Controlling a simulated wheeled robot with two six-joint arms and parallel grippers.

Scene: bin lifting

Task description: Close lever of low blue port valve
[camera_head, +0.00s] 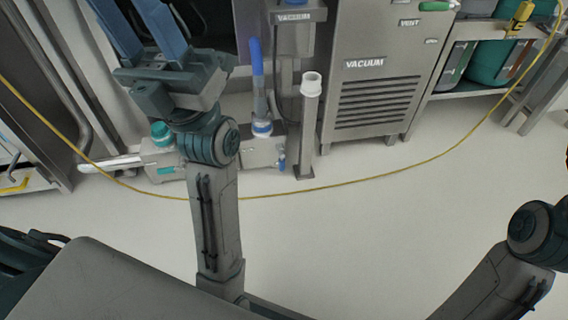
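A long blue lever (257,58) stands upright beside the vacuum unit, above a white fitting with a blue ring (262,128). A smaller blue handle (282,161) sits low on the grey box by the floor. I cannot tell for sure which one is the low blue port valve. My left gripper (138,25) is at the upper left, left of and apart from both blue parts. Its two blue fingers stand apart with a gap between them, and their tips are cut off by the top edge. My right gripper is out of view.
A grey post with a white cap (311,85) stands right of the lever, before the vacuum cabinet (378,65). A yellow hose (345,183) crosses in front. The floor (370,230) in front is clear.

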